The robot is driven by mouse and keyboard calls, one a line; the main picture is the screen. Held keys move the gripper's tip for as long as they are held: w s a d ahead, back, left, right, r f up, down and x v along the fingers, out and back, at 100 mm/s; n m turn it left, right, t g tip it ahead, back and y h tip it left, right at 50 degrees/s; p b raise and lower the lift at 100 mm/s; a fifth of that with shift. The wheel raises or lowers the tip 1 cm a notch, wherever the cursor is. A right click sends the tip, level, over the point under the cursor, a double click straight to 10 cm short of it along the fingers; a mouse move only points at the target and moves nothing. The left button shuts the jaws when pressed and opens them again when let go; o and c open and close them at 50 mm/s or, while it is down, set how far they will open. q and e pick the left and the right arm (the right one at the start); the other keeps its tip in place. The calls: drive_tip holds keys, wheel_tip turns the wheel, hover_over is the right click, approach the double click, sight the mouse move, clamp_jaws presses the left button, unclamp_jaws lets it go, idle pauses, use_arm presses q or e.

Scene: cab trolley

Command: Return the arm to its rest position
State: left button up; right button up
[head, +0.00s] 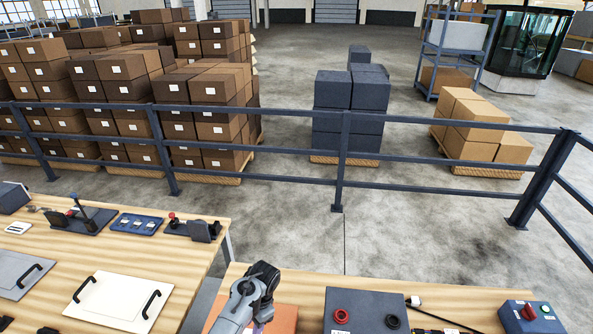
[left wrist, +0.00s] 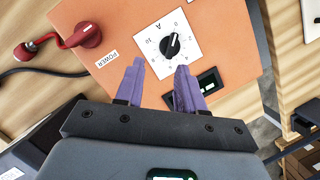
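My left arm (head: 252,292) reaches over an orange box (head: 283,315) at the bottom middle of the head view. In the left wrist view, my left gripper (left wrist: 160,70) has two purple fingers spread apart with nothing between them. They point over the orange box (left wrist: 120,25), toward its white dial plate with a black knob (left wrist: 171,45). The fingers look clear of the knob, but their height above the box is hard to tell. My right gripper is not in view.
A dark grey box (head: 366,308) and a red-and-blue button box (head: 530,317) stand to the right. A left table holds a white panel (head: 118,300) with handles. A railing (head: 250,180) stands behind.

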use_arm(q)
drive_tip(key=s+f, duration=0.1)
drive_tip(key=s, duration=0.1)
drive_tip(key=s+n+t+h+p, duration=0.1)
drive_tip(key=s, duration=0.1)
drive_tip(key=s+f+n+p, duration=0.1)
drive_tip(key=s, duration=0.1)
drive_tip(key=shift+s+a+f+h, duration=0.3)
drive_tip(key=shift+s, duration=0.05)
drive_tip(key=s+a+r+n+t+p, duration=0.2)
drive_tip(key=s+r, duration=0.6)
drive_tip(key=s, duration=0.5)
drive_tip(key=s+a+r+n+t+h+p, duration=0.1)
drive_tip(key=s+a+r+n+t+p, duration=0.1)
drive_tip(key=s+r, duration=0.7)
drive_tip(key=s+a+n+p, duration=0.1)
drive_tip(key=s+a+p, duration=0.1)
drive_tip(key=s+a, duration=0.1)
drive_tip(key=shift+s+a+r+t, duration=0.2)
drive_tip(key=shift+s+r+t, duration=0.1)
drive_tip(key=shift+s+t, duration=0.15)
drive_tip(key=shift+o, duration=0.3)
